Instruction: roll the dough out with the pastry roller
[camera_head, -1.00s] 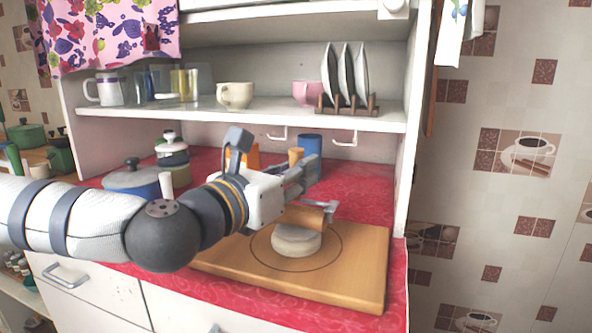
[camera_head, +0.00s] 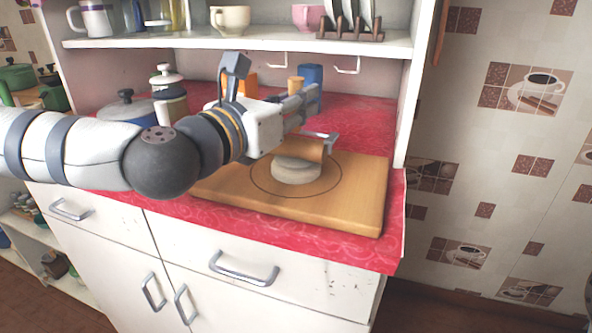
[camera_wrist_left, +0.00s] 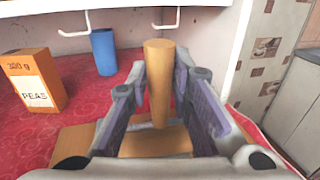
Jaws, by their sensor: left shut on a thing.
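The dough (camera_head: 296,172) is a thick pale disc on the wooden board (camera_head: 345,205), inside a dark circle marked on the board. My left gripper (camera_head: 297,106) is shut on the upright wooden handle of the pastry roller (camera_head: 312,150). The roller's wooden cylinder lies level at the far upper side of the dough; I cannot tell whether it touches. In the left wrist view my left gripper (camera_wrist_left: 160,95) has a finger on each side of the handle, and the pastry roller's cylinder (camera_wrist_left: 155,142) shows below. The dough is hidden there. My right gripper is not in view.
Behind the board stand an orange peas box (camera_wrist_left: 28,82) and a blue cup (camera_wrist_left: 103,52). A blue lidded pot (camera_head: 126,106) and a lidded jar (camera_head: 166,80) stand at the left. A shelf with crockery (camera_head: 240,41) overhangs the back. Red counter (camera_head: 365,125) is free at the right.

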